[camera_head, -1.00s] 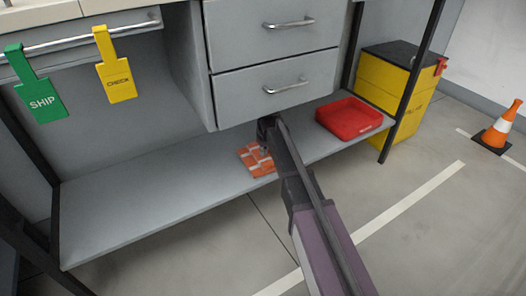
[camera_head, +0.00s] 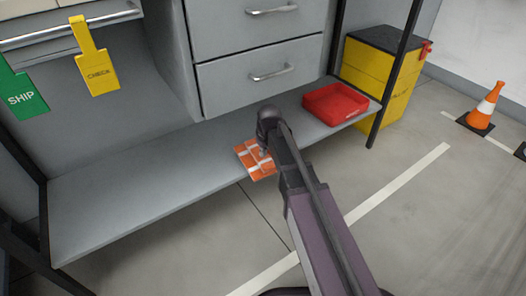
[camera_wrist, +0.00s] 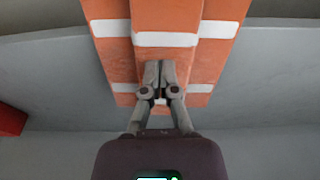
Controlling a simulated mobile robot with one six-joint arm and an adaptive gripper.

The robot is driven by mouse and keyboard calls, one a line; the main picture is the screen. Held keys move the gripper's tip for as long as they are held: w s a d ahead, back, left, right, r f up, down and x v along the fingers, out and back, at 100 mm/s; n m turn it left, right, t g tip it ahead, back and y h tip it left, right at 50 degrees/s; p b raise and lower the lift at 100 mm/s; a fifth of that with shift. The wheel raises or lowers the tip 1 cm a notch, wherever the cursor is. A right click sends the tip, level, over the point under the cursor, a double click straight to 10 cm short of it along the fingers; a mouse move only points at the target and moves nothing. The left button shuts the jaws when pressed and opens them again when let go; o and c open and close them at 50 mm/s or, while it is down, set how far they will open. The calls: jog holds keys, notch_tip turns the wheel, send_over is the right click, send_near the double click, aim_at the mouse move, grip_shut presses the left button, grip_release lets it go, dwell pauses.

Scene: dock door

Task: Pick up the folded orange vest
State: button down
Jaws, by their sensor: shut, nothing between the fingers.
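The folded orange vest (camera_head: 247,156) with white stripes lies on the low grey shelf, at its front edge, partly covered by my arm in the head view. In the wrist view the vest (camera_wrist: 112,59) fills the upper middle, folded in layers. My gripper (camera_wrist: 160,66) is over the vest with its fingers together and nothing between them. Whether the fingertips touch the cloth I cannot tell. In the head view the gripper (camera_head: 263,152) is small and mostly hidden by my wrist.
The grey shelf (camera_head: 120,200) runs under two drawers (camera_head: 262,75). A red tray (camera_head: 335,103) stands right of the vest. A yellow bin (camera_head: 375,75) and an orange cone (camera_head: 486,105) stand farther right. Green and yellow tags (camera_head: 96,68) hang at the left.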

jog(key=shift+r+p, duration=0.4)
jog(key=shift+p, duration=0.1)
jog(key=shift+r, duration=0.15)
jog(key=shift+r+p, duration=0.35)
jog(key=shift+p, duration=0.15)
jog(key=s+d, duration=0.7)
jog(key=s, duration=0.3)
